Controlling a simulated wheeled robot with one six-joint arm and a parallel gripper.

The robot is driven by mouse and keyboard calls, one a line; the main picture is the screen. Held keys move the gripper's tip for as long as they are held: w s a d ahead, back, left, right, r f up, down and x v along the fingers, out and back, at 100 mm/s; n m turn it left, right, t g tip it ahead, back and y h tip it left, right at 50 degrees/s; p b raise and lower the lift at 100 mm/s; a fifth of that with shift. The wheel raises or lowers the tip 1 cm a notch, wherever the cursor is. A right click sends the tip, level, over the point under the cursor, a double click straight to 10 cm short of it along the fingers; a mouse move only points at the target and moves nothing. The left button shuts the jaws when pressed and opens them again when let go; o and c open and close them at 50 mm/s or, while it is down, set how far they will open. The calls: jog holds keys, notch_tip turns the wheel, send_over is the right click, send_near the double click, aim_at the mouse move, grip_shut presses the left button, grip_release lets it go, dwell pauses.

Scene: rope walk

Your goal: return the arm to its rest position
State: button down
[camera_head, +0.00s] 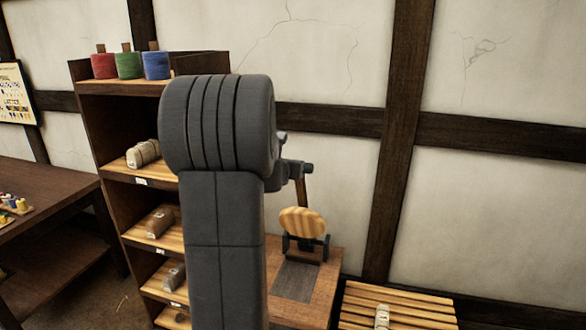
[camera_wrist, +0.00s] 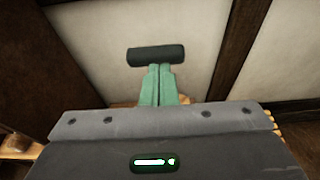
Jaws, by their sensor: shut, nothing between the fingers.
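My gripper (camera_wrist: 158,70) shows in the wrist view as two green fingers pressed together, with nothing between them. A dark crosswise grip (camera_wrist: 156,54) lies just beyond the fingertips; I cannot tell whether they touch it. In the head view my dark grey arm (camera_head: 224,200) stands upright in the middle and hides my fingers. To its right, a wooden lever (camera_head: 301,193) rises behind a striped wooden disc (camera_head: 302,222) on a bench (camera_head: 322,285).
A shelf unit (camera_head: 103,175) with red, green and blue spools on top stands close behind my arm at left. A dark table (camera_head: 50,200) is at far left. A slatted wooden surface (camera_head: 400,305) is at lower right. A timbered wall (camera_head: 480,200) closes the back.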

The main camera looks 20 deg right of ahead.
jog(key=shift+s+a+r, duration=0.25)
jog(key=shift+s+r, duration=0.1)
jog(key=shift+r, duration=0.2)
jog(key=shift+s+a+r, duration=0.2)
jog(key=shift+s+r, duration=0.15)
jog(key=shift+r, duration=0.2)
jog(key=shift+w+f, duration=0.1)
jog(key=shift+f, duration=0.05)
jog(key=w+d+f, duration=0.5)
jog(key=w+f, duration=0.1)
jog(key=w, duration=0.1)
jog(key=shift+w+f+b, duration=0.25)
jog(key=shift+b, duration=0.2)
jog(key=shift+d, duration=0.1)
